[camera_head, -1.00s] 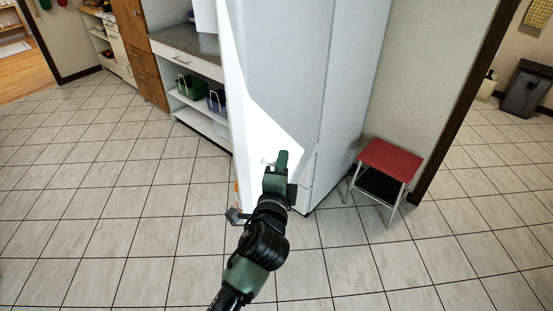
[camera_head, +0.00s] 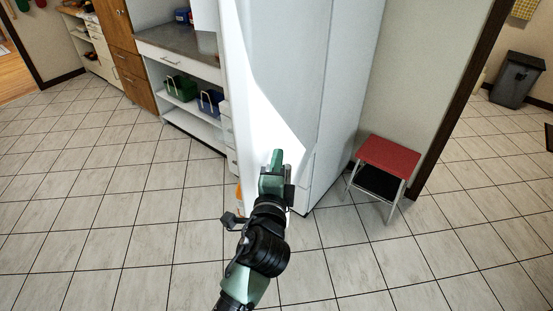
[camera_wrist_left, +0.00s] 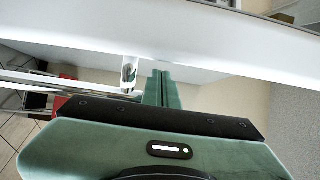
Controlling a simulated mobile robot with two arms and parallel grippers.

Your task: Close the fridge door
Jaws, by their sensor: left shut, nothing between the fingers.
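The tall white fridge (camera_head: 345,100) stands in the middle of the head view. Its door (camera_head: 275,60) faces me, partly bright and partly in shadow. I cannot tell from here how wide the door's gap is. My left gripper (camera_head: 276,160) is shut and empty, pointing at the lower part of the door. In the left wrist view, the shut green fingers (camera_wrist_left: 161,88) reach up to a long white band, likely the door (camera_wrist_left: 170,45). A short shiny post (camera_wrist_left: 129,72) stands just left of the fingers. I cannot tell whether the fingertips touch the door.
A red-topped stool (camera_head: 388,157) stands right of the fridge. Left of it are a counter (camera_head: 180,45) and open shelves with a green basket (camera_head: 180,88) and a blue one (camera_head: 210,102). A dark bin (camera_head: 517,80) is far right. The tiled floor at left is free.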

